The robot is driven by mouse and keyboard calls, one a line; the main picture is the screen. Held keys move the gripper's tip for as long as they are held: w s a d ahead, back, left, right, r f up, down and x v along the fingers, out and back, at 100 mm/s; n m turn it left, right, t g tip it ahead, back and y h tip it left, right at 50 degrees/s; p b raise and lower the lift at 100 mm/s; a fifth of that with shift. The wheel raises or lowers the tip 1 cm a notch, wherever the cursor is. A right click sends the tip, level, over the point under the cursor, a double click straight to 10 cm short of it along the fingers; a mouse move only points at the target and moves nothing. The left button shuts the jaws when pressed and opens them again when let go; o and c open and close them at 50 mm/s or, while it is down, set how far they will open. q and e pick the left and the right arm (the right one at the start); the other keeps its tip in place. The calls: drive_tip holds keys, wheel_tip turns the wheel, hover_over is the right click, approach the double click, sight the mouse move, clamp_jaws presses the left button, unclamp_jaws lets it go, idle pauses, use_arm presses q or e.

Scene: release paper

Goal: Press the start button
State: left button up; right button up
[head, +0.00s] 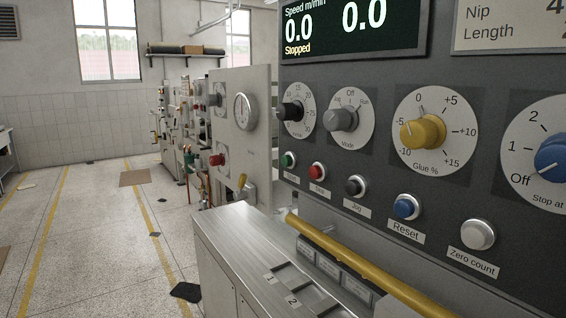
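In the head view a dark control panel (380,70) fills the right side. A green button (288,160) sits at the left end of its button row; its label below is too small to read surely. To its right are a red button (317,171), a black button labelled Jog (355,186), a blue Reset button (406,206) and a pale Zero count button (478,234). The display (350,28) reads Speed 0.0 and Stopped. Neither of my grippers is in view.
A yellow rail (365,265) runs in front of the panel, above a metal ledge (235,235) with numbered slots. Knobs, including a yellow Glue % knob (422,132), sit above the buttons. Another machine (240,125) stands behind. The floor (90,240) at left is mostly clear.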

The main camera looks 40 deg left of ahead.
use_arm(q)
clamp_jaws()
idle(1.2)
